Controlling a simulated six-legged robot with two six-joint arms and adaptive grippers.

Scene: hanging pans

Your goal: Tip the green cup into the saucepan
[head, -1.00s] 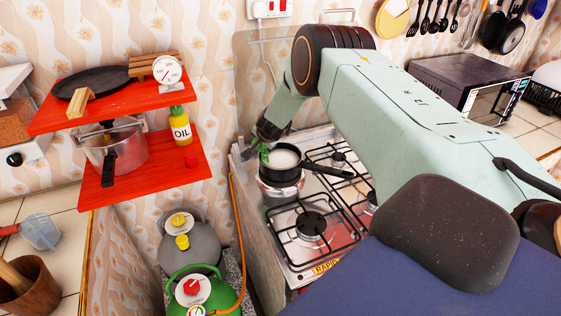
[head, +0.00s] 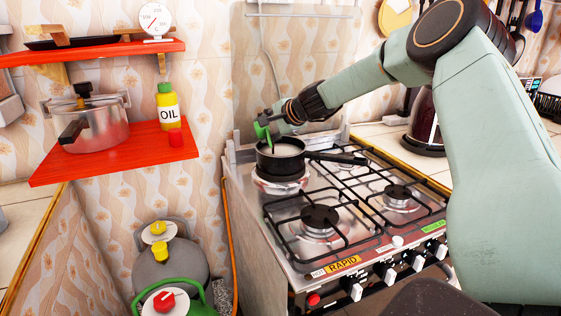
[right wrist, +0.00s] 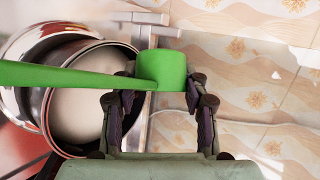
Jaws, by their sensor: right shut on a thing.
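The green cup (head: 263,132) is small and has a long flat handle. In the right wrist view the cup (right wrist: 162,68) sits between the fingers of my right gripper (right wrist: 160,100), which is shut on it. Its handle runs left across the saucepan mouth. The black saucepan (head: 281,165) stands at the stove's back left on a shiny metal pot and holds something pale. In the head view my right gripper (head: 272,128) is at the saucepan's back left rim with the cup. I cannot tell the cup's contents. My left gripper is not in view.
The stove (head: 345,240) has several burners, with knobs along its front. A red shelf (head: 110,165) to the left holds a pressure cooker (head: 88,125) and an oil bottle (head: 170,108). A gas cylinder (head: 180,270) stands below. The tiled wall is close behind the stove.

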